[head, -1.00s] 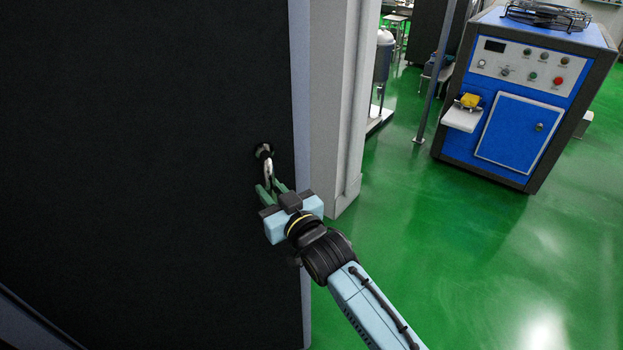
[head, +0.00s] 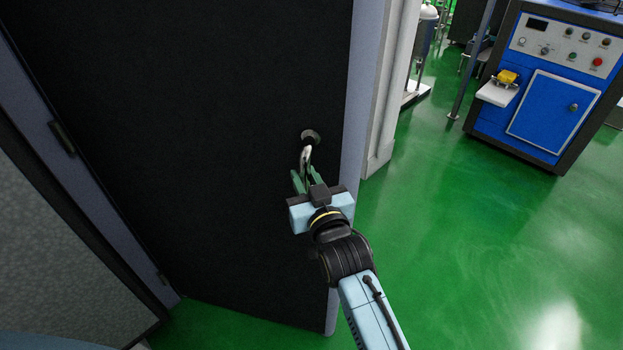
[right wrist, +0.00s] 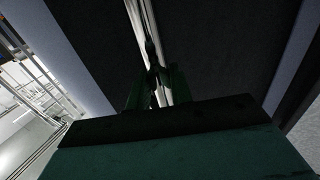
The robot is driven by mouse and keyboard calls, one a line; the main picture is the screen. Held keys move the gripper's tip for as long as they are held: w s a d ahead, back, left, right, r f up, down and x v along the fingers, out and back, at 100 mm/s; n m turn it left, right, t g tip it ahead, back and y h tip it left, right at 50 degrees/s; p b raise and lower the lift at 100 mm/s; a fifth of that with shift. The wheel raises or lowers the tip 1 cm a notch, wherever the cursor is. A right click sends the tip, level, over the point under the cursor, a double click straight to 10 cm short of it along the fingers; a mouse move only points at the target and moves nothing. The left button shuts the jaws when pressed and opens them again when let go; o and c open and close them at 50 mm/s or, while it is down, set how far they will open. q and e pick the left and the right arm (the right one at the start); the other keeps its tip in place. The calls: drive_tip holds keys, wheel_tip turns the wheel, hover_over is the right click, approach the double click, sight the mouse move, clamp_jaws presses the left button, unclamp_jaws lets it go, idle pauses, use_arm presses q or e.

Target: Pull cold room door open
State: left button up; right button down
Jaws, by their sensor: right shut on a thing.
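The black cold room door (head: 200,110) fills the left and middle of the head view, with a pale edge on its right. It stands ajar, and green floor shows beneath its lower edge. A curved metal handle (head: 306,154) sits near the door's right edge. My right gripper (head: 306,178) is shut on the handle, its green fingers around the lower part. In the right wrist view the fingers (right wrist: 158,90) close on the bright handle bar (right wrist: 141,25), with the dark door behind. My left gripper is not in view.
The hinge-side frame (head: 110,220) and a grey wall panel (head: 60,220) stand at the left. A blue machine (head: 555,110) with a control panel stands at the upper right. A white post (head: 392,90) is beside the door. The green floor (head: 470,240) at the right is clear.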

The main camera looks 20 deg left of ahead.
drive_tip(key=shift+a+r, duration=0.25)
drive_tip(key=c, duration=1.5)
unclamp_jaws()
drive_tip(key=shift+a, duration=0.1)
drive_tip(key=shift+o, duration=1)
drive_tip(key=shift+a+f, duration=0.1)
drive_tip(key=shift+f, duration=0.05)
drive_tip(key=shift+s+d, duration=0.1)
drive_tip(key=shift+d, duration=0.2)
drive_tip(key=v, duration=1.3)
drive_tip(key=shift+b, duration=0.3)
drive_tip(key=shift+s, duration=0.1)
